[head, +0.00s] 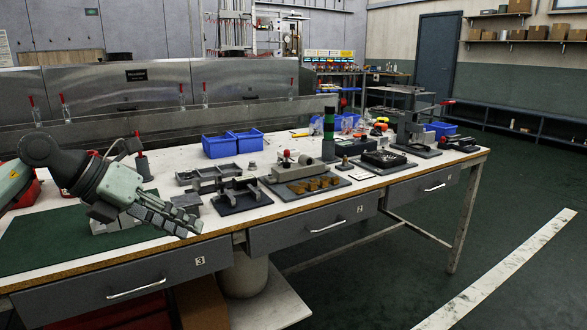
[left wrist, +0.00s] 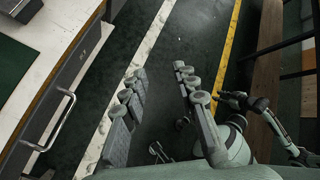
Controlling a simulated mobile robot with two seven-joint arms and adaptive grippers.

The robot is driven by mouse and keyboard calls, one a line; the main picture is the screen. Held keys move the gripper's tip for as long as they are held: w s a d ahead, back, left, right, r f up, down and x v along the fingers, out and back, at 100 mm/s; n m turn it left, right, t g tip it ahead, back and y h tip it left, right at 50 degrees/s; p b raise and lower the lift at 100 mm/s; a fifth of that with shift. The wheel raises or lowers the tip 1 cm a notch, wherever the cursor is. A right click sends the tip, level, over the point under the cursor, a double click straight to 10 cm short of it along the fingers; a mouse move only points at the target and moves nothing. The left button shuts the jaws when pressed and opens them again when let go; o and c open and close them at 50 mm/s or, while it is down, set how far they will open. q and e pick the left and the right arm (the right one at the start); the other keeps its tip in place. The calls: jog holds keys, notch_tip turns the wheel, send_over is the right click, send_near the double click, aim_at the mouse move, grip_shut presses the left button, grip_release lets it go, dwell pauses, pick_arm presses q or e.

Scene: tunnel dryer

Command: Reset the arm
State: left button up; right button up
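My left arm comes in from the left in the head view. Its gripper (head: 190,222) hangs over the front edge of the workbench (head: 315,212), above the drawer marked 3 (head: 140,276). In the left wrist view the two fingers of the left gripper (left wrist: 160,72) are apart, with only dark floor seen between them. It holds nothing. Dark jointed arm parts at the right of the left wrist view look like my right arm and gripper (left wrist: 238,100).
Blue bins (head: 233,144), a grey fixture (head: 243,196) and a tray of brown parts (head: 313,185) stand on the bench right of my left gripper. A green mat (head: 65,245) lies at the left. The floor right of the bench is clear.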

pick_arm(q)
jog(key=d+r+n+t+h, duration=0.4)
jog(key=d+r+n+h, duration=0.1)
jog(key=d+h, duration=0.5)
jog(key=w+a+f+n+t+y, duration=0.3)
jog(key=a+n+t+y, duration=0.25)
jog(key=n, duration=0.35)
jog(key=w+a+f+n+t+y, duration=0.2)
jog(key=a+f+n+t+y, duration=0.3)
jog(key=n, duration=0.4)
jog(key=a+f+n+y, duration=0.5)
jog(key=f+n+y, duration=0.15)
jog(key=f, duration=0.35)
jog(key=s+a+f+n+g+y, duration=0.2)
jog(key=s+f+g, duration=0.25)
jog(key=f, duration=0.35)
jog(key=s+a+f+n+g+y, duration=0.25)
jog(key=s+f, duration=0.25)
jog(key=f, duration=0.3)
jog(key=s+d+f+n+g+h, duration=0.1)
jog(key=s+f+g, duration=0.3)
jog(key=s+f, duration=0.3)
jog(key=s+d+f+n+g+h, duration=0.1)
jog(key=s+f+g, duration=0.3)
jog(key=s+f, duration=0.4)
jog(key=s+d+n, duration=0.1)
jog(key=s, duration=0.4)
jog(key=shift+g, duration=0.35)
